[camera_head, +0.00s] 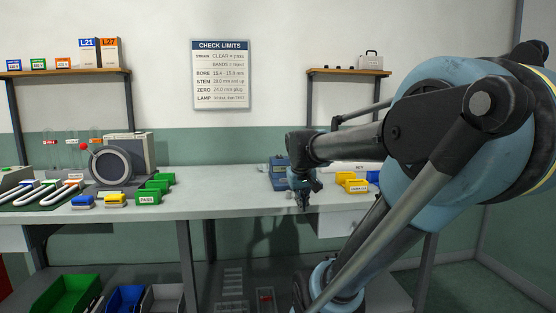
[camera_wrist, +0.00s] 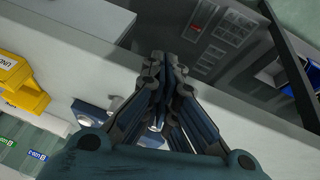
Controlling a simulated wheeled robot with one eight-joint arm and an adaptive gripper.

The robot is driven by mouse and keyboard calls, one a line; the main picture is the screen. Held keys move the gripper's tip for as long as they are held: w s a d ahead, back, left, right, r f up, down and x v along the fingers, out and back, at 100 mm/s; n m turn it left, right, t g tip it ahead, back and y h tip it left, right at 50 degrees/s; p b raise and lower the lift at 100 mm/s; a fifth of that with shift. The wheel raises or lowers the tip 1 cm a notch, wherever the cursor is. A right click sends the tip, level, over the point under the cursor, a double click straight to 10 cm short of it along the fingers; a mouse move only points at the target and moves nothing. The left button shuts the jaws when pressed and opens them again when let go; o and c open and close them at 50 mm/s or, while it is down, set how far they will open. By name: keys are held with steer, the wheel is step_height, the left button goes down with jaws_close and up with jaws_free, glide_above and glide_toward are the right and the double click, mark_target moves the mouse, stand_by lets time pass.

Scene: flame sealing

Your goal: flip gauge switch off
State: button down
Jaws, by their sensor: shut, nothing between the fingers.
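A blue boxy device (camera_head: 279,174), which looks like the gauge, stands on the workbench, partly hidden by my arm in the head view. Its switch cannot be made out there. My gripper (camera_head: 304,203) points down just right of the device, near the bench's front edge. In the wrist view my gripper (camera_wrist: 165,62) has its fingers together, with nothing between them. A blue part with a round grey knob (camera_wrist: 88,112) shows left of the fingers in that view, partly covered by the gripper. I cannot tell whether the fingers touch it.
Yellow bins (camera_head: 355,184) stand right of my gripper and show in the wrist view (camera_wrist: 22,85). Left on the workbench (camera_head: 225,186) are green bins (camera_head: 150,193) and a round dark-rimmed instrument (camera_head: 109,166). The bench between these and the blue device is clear.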

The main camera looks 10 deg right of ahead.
steer(key=w+r+n+t+h, duration=0.1)
steer(key=w+r, duration=0.5)
steer(key=w, duration=0.3)
steer(key=w+r+n+t, duration=0.1)
steer(key=w+r+t, duration=0.1)
steer(key=w+r, duration=0.6)
step_height(320, 180, up, 7)
steer(key=n+t, duration=0.2)
glide_above(279, 156)
steer(key=shift+w+a+r+h, duration=0.1)
steer(key=shift+a+h, duration=0.2)
steer(key=shift+a, duration=0.1)
steer(key=shift+w+f, duration=0.15)
steer(key=shift+f, duration=1.3)
steer(key=shift+w+f, duration=0.2)
steer(key=shift+f, duration=1.25)
steer(key=shift+w+f, duration=0.15)
steer(key=shift+f, duration=1.3)
steer(key=shift+f, duration=0.2)
steer(key=shift+f, duration=0.15)
steer(key=shift+f, duration=0.3)
steer(key=shift+r, duration=0.7)
